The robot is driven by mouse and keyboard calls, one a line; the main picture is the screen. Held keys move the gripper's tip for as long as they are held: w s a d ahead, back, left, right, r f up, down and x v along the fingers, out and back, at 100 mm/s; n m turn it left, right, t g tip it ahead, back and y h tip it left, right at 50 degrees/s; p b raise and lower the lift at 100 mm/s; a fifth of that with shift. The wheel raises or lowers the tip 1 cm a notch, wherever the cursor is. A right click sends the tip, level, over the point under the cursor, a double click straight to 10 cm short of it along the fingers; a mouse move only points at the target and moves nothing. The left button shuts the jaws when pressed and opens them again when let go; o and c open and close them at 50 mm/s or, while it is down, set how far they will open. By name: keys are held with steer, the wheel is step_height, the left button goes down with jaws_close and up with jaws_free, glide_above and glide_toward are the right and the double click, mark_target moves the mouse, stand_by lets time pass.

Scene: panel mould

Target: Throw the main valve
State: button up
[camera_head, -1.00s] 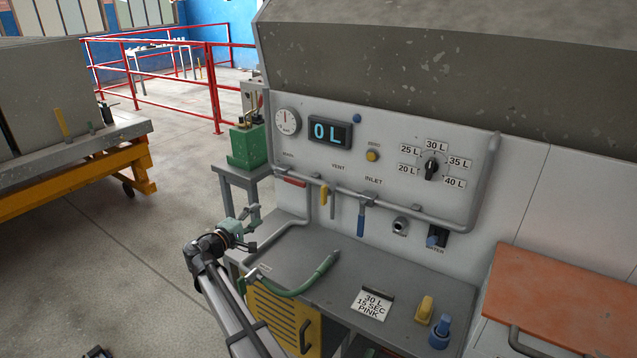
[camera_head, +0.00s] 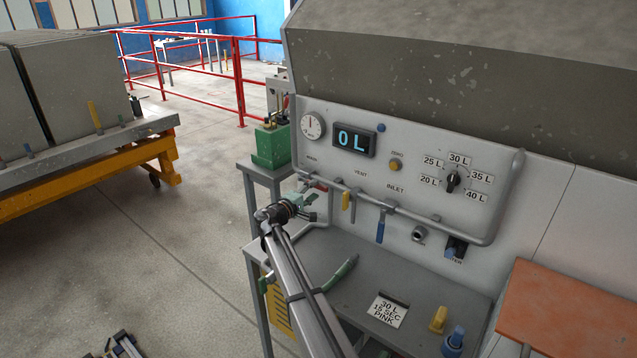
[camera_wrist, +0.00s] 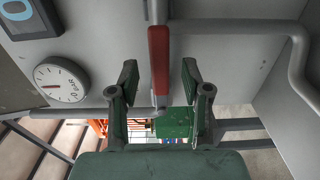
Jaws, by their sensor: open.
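The main valve's red handle (camera_wrist: 159,62) hangs between the two fingers of my gripper (camera_wrist: 159,76) in the wrist view. The fingers are open, one on each side of the handle, with a visible gap on both sides. In the head view my gripper (camera_head: 311,202) is at the left end of the panel's pipe, just below the main label. The red handle (camera_head: 319,186) is mostly hidden there behind my gripper. The handle lies along the pipe. The display (camera_head: 355,141) reads 0 L.
A round gauge (camera_head: 312,125) is close by on the panel. The yellow vent handle (camera_head: 346,201) and blue inlet handle (camera_head: 381,226) hang to the right. A green machine (camera_head: 271,145) stands behind.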

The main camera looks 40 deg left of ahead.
mark_target(317, 187)
steer(key=shift+w+a+p, duration=0.15)
steer(key=shift+w+p, duration=0.4)
steer(key=shift+w, duration=1.35)
jaws_close()
